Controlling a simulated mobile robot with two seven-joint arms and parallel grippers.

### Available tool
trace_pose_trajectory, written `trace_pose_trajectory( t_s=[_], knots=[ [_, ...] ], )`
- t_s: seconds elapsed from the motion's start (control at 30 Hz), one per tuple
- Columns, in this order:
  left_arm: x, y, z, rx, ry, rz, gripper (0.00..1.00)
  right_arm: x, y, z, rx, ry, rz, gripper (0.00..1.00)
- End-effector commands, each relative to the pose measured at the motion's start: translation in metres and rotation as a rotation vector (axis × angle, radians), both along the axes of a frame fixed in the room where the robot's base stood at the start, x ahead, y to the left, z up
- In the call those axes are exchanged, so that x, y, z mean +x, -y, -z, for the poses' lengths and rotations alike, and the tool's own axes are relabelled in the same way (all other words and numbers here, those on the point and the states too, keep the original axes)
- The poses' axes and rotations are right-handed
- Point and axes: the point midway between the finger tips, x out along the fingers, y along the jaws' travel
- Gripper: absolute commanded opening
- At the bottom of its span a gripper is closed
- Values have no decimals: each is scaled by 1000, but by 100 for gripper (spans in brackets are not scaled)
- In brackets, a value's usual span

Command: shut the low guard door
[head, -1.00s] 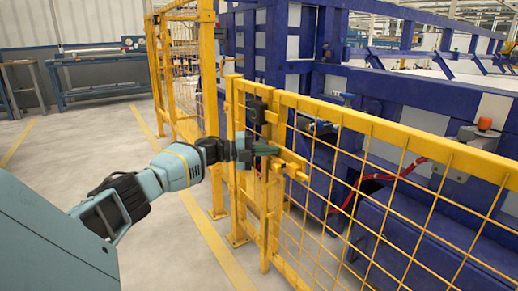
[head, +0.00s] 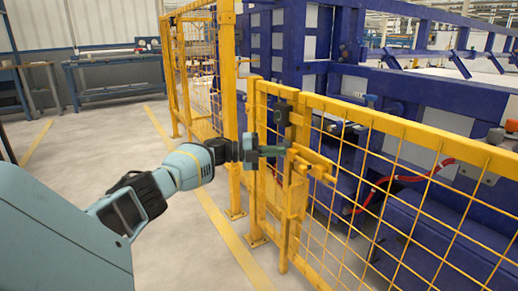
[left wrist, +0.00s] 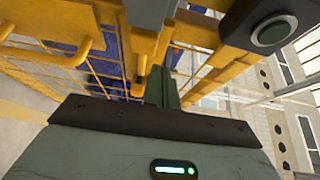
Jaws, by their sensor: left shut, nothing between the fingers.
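The low guard door (head: 400,192) is a yellow mesh panel with a sloping top rail, on the right of the head view. A short yellow bar piece (head: 316,168) juts out beside its upright post. I cannot tell whether the door is fully shut. My left gripper (head: 274,151) is shut and empty, just left of that post, below a small black box (head: 283,115). Whether it touches is unclear. In the left wrist view the dark green fingers (left wrist: 163,85) point among yellow bars, and a round green button (left wrist: 273,33) is at upper right. My right gripper is out of view.
A taller yellow mesh fence (head: 200,75) stands behind on the left. Blue machine frames (head: 390,95) fill the space behind the door, with a red cable (head: 385,182). A blue workbench (head: 112,75) is at the far wall. The floor on the left is open.

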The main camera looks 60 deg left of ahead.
Motion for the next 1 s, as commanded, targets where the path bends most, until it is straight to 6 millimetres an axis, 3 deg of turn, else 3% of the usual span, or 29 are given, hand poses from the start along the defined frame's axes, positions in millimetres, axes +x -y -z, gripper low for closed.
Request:
trace_pose_trajectory(
  t_s=[0.33, 0.6, 1.0],
  knots=[
    [-11, -39, 2, -1, 0, -5, 0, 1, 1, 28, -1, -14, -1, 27],
    [-15, -53, 2, 3, -2, -3, 0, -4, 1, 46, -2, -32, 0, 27],
    [-19, -60, 0, 1, -3, -2, 0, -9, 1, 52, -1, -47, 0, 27]
  ],
)
